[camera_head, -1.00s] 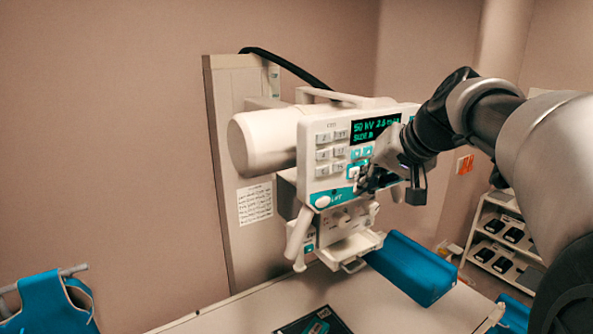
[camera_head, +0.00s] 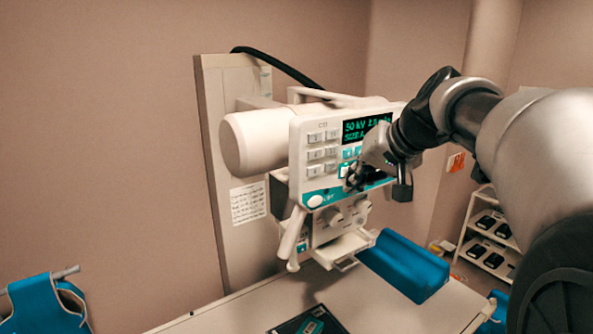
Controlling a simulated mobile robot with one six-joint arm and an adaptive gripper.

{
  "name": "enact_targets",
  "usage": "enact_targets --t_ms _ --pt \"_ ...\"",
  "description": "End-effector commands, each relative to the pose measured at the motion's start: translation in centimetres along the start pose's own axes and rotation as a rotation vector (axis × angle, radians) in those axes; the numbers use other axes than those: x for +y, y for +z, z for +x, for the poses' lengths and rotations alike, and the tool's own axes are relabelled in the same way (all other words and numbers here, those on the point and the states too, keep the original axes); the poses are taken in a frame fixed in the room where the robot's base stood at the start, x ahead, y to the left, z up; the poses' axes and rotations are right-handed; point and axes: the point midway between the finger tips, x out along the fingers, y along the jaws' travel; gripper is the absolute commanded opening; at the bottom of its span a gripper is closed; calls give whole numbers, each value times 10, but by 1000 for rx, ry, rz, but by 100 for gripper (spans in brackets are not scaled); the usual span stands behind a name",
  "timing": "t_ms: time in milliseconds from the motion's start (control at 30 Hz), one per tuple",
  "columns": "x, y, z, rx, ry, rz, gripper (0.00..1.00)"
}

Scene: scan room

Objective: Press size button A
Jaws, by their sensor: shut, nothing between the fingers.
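The control panel (camera_head: 308,178) is the white front of the scanner head. Its lit green display (camera_head: 367,128) shows "50 kV" and a lower line that seems to read "SIZE A". Grey buttons (camera_head: 315,154) stand in two columns at its left. Small teal buttons (camera_head: 348,153) sit under the display. Their letters are too small to read, so I cannot tell which is A. My gripper (camera_head: 351,181) is shut and empty, with its tips at the lower middle of the panel, just below the teal buttons. It hides part of the panel; I cannot tell whether it touches.
A white cylinder (camera_head: 258,143) and handles flank the panel. A white table (camera_head: 240,312) lies below, with a blue wedge block (camera_head: 404,266) and a dark plate (camera_head: 312,321). A shelf (camera_head: 470,232) stands at the right. A blue apron (camera_head: 46,303) hangs at lower left.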

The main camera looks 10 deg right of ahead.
Motion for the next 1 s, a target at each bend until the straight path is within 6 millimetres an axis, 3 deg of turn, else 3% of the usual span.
enact_targets --t_ms 1000 --pt "7 8 -10 0 -1 0 0"
